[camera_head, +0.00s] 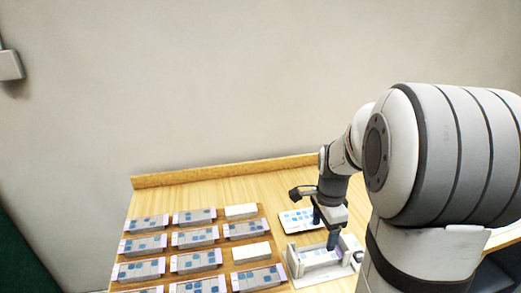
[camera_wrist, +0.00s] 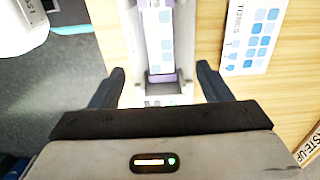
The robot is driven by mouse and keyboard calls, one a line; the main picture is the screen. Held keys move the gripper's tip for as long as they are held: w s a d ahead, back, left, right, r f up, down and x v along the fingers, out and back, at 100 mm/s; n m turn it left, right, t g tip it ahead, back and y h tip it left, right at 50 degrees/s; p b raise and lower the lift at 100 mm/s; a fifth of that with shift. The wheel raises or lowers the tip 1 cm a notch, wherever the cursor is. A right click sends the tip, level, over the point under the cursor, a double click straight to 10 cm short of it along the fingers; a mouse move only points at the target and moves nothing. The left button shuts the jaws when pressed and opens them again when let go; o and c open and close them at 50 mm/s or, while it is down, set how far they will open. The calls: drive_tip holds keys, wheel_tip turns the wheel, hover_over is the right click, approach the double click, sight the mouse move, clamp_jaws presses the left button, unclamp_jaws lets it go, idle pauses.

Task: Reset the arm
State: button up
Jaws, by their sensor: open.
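My gripper (camera_wrist: 158,82) is open, its two dark fingers spread wide on either side of a white holder (camera_wrist: 186,97) in the wrist view. Inside the holder lies a long pale block (camera_wrist: 158,25) with blue squares and purple ends. Nothing shows between the fingertips except the holder and block below. In the head view my gripper (camera_head: 325,228) points down over the white holder (camera_head: 294,264) at the table's right part. The arm is bent down and hides part of the holder. I cannot tell whether the fingers touch it.
Several grey-blue blocks (camera_head: 195,237) and white blocks (camera_head: 251,252) stand in rows at left. A raised wooden edge (camera_head: 220,172) runs along the back.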

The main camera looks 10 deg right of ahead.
drive_tip(key=s+a+r+n+t+p, duration=0.1)
drive_tip(key=s+a+r+n, duration=0.3)
drive_tip(key=n, duration=0.4)
drive_tip(key=s+a+r+n+t+p, duration=0.1)
drive_tip(key=s+a+r+n, duration=0.3)
drive_tip(key=s+a+n, duration=0.3)
drive_tip(key=s+n, duration=0.1)
drive_tip(key=n, duration=0.1)
drive_tip(key=shift+a+n+t, duration=0.3)
drive_tip(key=shift+s, duration=0.1)
